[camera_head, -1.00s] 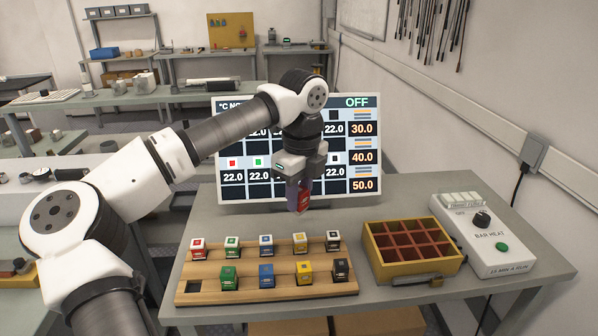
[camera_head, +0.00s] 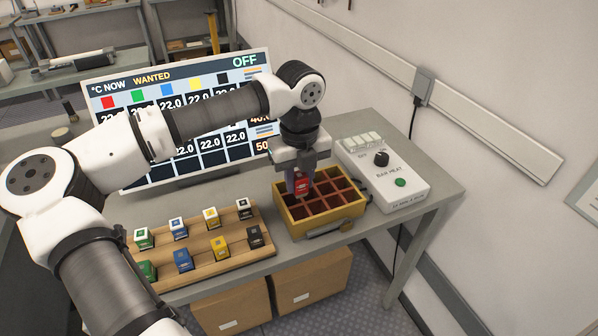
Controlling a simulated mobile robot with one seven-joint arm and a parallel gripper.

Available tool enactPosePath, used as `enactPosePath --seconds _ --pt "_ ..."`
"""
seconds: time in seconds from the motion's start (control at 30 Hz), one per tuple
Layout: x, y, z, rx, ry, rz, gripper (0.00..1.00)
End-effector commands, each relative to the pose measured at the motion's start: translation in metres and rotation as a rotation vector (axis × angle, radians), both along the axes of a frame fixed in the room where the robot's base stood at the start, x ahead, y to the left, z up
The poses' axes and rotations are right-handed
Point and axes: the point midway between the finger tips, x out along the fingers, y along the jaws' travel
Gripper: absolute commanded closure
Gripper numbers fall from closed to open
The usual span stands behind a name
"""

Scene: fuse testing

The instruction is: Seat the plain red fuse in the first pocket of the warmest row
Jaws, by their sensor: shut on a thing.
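My gripper (camera_head: 302,178) is shut on the red fuse (camera_head: 301,188) and holds it upright over the left back part of the yellow box. This box (camera_head: 346,214) has dark red dividers forming rows of pockets. The pockets in view look empty; the fuse and fingers hide some at the back left. I cannot tell how far the fuse is above the pockets. The display board (camera_head: 105,87) stands behind, reading OFF. My arm covers much of it; 50 shows partly at its lower right.
A wooden rack (camera_head: 205,262) at the left holds green, blue, yellow and black fuses in two rows; my arm hides its left end. A white bar heat controller (camera_head: 385,172) with a black knob stands close right of the box. The table's front edge is near.

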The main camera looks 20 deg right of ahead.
Motion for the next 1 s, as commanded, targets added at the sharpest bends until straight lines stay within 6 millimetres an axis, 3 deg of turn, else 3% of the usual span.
enactPosePath --seconds 0.6,1.0 --pt "0.0 -0.001 -0.061 -0.001 0.0 0.0 0.96" --pt "0.0 -0.001 -0.066 -0.001 0.0 0.001 0.96"
